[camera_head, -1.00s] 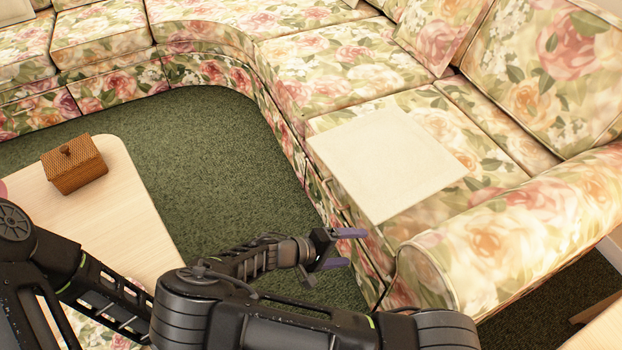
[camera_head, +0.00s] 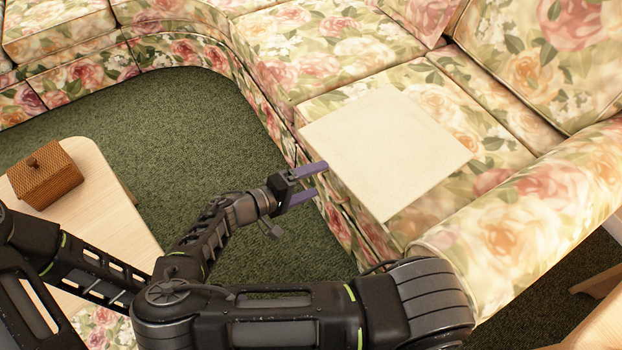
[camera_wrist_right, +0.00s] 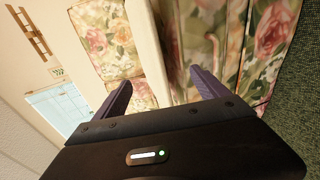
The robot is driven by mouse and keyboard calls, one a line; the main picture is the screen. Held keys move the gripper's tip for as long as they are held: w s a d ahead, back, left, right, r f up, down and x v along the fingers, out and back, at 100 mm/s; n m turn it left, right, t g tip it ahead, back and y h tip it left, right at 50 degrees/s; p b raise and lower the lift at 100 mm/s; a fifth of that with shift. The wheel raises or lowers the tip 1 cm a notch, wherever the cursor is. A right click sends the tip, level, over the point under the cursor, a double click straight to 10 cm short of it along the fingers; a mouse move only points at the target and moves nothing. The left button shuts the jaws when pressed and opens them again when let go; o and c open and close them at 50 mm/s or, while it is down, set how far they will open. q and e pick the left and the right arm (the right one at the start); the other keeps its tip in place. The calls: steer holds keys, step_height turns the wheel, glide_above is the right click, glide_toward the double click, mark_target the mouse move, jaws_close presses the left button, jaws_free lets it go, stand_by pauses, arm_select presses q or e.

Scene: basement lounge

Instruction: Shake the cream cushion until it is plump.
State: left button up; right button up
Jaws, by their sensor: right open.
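The cream cushion (camera_head: 388,150) is a flat, pale square lying on the floral sofa seat, with its left edge near the seat's front edge. My right gripper (camera_head: 318,179) is open just at that left edge, its two purple fingers pointing toward the cushion. In the wrist view the cushion shows as a pale upright strip (camera_wrist_right: 147,50) in the gap between the open fingers (camera_wrist_right: 160,82). I cannot tell whether a finger touches it. My left gripper is not in view.
The floral sofa (camera_head: 490,125) curves around the green carpet (camera_head: 190,130), with a rolled armrest (camera_head: 530,215) right of the cushion. A pale wooden table (camera_head: 105,215) with a brown woven box (camera_head: 45,175) stands at the left. The carpet between is clear.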

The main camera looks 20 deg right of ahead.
mark_target(336, 173)
steer(key=shift+b+x, duration=0.85)
steer(key=shift+x, duration=4.1)
steer(key=shift+c, duration=0.2)
